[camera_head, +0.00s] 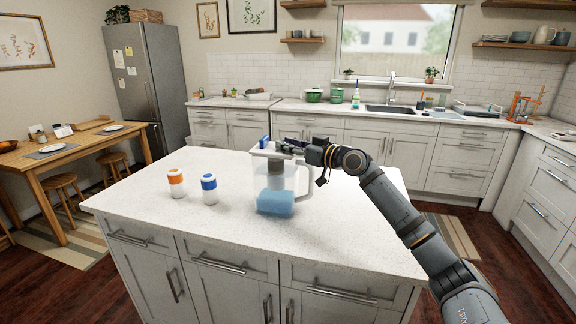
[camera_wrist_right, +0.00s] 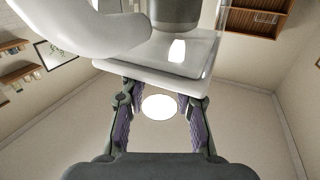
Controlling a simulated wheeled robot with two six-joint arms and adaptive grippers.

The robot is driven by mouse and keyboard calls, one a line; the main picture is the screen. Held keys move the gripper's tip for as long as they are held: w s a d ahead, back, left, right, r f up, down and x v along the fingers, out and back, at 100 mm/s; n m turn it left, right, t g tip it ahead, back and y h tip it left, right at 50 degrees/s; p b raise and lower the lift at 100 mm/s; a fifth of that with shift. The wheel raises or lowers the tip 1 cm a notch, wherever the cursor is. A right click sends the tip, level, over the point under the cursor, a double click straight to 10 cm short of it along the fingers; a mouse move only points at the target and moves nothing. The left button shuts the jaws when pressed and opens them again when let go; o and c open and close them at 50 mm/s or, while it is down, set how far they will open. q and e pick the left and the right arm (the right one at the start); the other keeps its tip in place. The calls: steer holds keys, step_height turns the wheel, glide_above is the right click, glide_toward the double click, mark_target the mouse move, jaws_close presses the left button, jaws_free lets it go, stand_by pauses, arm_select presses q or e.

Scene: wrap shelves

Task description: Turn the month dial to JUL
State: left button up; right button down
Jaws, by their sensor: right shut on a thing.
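My right gripper (camera_head: 277,147) is at the lid, reaching in from the right, and is shut on the lid part. In the right wrist view the fingers of my right gripper (camera_wrist_right: 160,92) stand apart, tips at the edge of the white lid (camera_wrist_right: 165,73). The month dial and its lettering cannot be made out; the gripper covers part of the lid top. My left gripper is not in view.
An orange-and-white bottle (camera_head: 176,183) and a blue-and-white bottle (camera_head: 209,189) stand left of the pitcher on the white island top (camera_head: 145,203). The island's front left is clear. A dining table (camera_head: 72,147) stands at the left; counters line the back.

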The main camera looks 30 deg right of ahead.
steer(key=shift+w+d+f+n+g+y+b, duration=0.15)
steer(key=shift+n+y+b, duration=0.2)
steer(key=shift+y+b, duration=0.25)
steer(key=shift+s+f+n+g+y+b, duration=0.15)
steer(key=shift+n+y+b, duration=0.2)
steer(key=shift+y+b, duration=0.2)
steer(key=shift+w+r+n+g+y+b, duration=0.2)
steer(key=shift+n+g+y+b, duration=0.15)
steer(key=shift+n+y, duration=0.25)
steer(key=shift+d+r+n+g+y, duration=0.1)
steer(key=shift+r+n+g+y, duration=0.15)
steer(key=shift+g+y, duration=0.35)
steer(key=shift+r+n+g+y+p, duration=0.15)
steer(key=shift+n+g+y+p, duration=0.4)
steer(key=shift+n+y+p, duration=0.3)
steer(key=shift+w+d+n+g+y+p, duration=0.1)
steer(key=shift+n+g+y+p, duration=0.8)
steer(key=shift+g+y, duration=0.15)
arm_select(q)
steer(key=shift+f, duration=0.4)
arm_select(e)
steer(key=shift+f+n+g+y, duration=0.25)
steer(key=shift+n+g+y, duration=0.05)
steer(key=shift+g+y, duration=0.05)
arm_select(q)
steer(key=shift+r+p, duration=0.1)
steer(key=shift+p, duration=0.2)
arm_select(e)
steer(key=shift+f, duration=0.1)
